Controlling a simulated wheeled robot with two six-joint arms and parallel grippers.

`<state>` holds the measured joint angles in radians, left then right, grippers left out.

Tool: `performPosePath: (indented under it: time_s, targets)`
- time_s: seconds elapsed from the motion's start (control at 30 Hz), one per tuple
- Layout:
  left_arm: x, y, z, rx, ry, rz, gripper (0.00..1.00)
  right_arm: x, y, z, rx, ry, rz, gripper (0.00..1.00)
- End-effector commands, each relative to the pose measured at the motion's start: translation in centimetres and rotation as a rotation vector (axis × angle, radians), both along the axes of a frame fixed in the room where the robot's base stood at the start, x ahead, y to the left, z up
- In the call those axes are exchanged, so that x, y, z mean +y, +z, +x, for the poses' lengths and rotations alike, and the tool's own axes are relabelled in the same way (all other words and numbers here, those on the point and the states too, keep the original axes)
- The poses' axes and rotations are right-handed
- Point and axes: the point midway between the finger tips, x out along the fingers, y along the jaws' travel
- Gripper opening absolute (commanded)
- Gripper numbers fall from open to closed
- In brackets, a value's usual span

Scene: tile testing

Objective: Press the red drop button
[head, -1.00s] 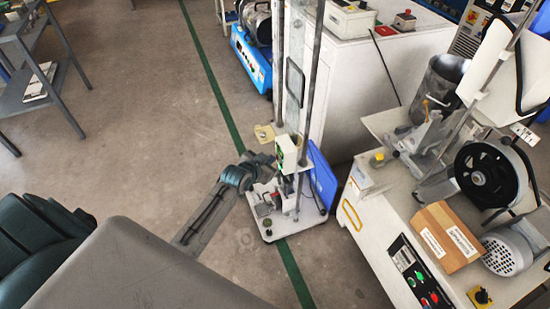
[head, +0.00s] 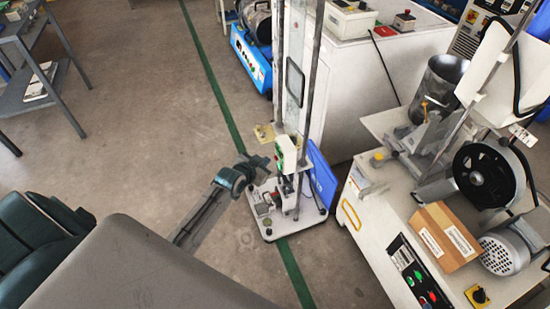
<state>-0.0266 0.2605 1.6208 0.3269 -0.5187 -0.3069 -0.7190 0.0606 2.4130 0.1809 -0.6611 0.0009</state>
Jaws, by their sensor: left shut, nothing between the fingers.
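The drop tester (head: 318,214) stands on the floor in the middle, a pale base with tall upright posts. A small white control box with a green panel (head: 286,154) is mounted on its post. I cannot clearly make out the red drop button; it is hidden or too small. My left gripper (head: 268,163) is shut and empty, just left of the control box and above the tester's base. I cannot tell whether its tip touches the box. My right gripper is not in view.
A white machine with a black wheel (head: 489,175) and a cardboard box (head: 446,236) stands at the right. A white cabinet (head: 365,75) is behind the tester. A grey shelf (head: 62,62) stands at the upper left. The floor between is clear.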

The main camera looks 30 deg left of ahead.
Motion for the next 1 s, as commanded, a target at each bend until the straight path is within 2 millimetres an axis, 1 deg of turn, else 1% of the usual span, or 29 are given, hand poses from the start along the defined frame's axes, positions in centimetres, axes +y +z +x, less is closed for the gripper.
performPosePath:
  time_s: [0.5,0.6,1.0]
  targets:
    - [3.0,0.1,-3.5,0.002,0.0,0.001,0.0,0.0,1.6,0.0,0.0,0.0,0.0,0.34]
    - [3.2,0.0,-3.8,0.001,0.0,0.001,0.0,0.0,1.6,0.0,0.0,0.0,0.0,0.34]
    - [3.2,0.0,-3.7,0.001,0.0,0.0,0.0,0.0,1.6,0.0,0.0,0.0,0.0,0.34]
